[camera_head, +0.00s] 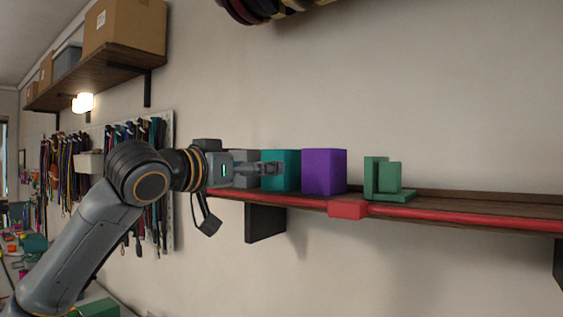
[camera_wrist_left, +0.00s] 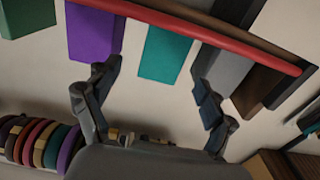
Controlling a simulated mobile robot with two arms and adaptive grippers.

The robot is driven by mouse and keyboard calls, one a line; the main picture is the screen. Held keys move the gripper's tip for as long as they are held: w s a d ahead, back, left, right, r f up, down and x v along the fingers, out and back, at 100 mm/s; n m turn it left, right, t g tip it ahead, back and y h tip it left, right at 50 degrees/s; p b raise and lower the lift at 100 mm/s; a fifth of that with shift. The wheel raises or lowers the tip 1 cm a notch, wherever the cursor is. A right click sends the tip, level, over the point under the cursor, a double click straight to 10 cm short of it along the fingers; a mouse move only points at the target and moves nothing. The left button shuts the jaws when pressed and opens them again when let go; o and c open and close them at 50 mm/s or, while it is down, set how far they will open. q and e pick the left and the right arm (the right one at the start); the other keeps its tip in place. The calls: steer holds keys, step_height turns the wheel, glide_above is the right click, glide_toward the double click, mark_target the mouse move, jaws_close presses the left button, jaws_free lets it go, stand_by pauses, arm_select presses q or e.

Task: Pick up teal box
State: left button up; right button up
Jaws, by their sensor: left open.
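The teal box (camera_head: 286,183) stands on the wall shelf between a purple box and a grey box. My left gripper (camera_head: 272,168) is in front of it and hides part of its face. In the left wrist view, the teal box (camera_wrist_left: 165,54) appears between the two spread fingers of my left gripper (camera_wrist_left: 155,77), a little beyond the tips. The gripper is open and empty, and I see no clear contact with the box. My right gripper is not in view.
The purple box (camera_head: 324,172) is close on the right, and the grey box (camera_head: 245,157) is on the left. A green stepped block (camera_head: 385,182) stands farther right. A red rail (camera_head: 450,217) with a red block (camera_head: 348,208) runs along the shelf front (camera_head: 500,206). Cord coils (camera_wrist_left: 38,143) hang above.

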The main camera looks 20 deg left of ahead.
mark_target(274, 191)
arm_select(q)
steer(key=p+x, duration=0.1)
steer(key=x, duration=0.3)
steer(key=shift+w+d+f, duration=0.1)
steer(key=shift+d+f, duration=0.05)
steer(key=shift+w, duration=0.25)
steer(key=shift+w+d+r+p, duration=0.1)
steer(key=shift+w+r+p, duration=0.3)
steer(key=shift+w+p, duration=0.55)
steer(key=p+x, duration=0.2)
steer(key=shift+w+f, duration=0.15)
steer(key=shift+w, duration=0.15)
steer(key=shift+w+d, duration=0.2)
steer(key=shift+f, duration=0.1)
steer(key=shift+s+a, duration=0.1)
steer(key=shift+s, duration=0.05)
steer(key=c, duration=1.3)
steer(key=shift+c, duration=0.6)
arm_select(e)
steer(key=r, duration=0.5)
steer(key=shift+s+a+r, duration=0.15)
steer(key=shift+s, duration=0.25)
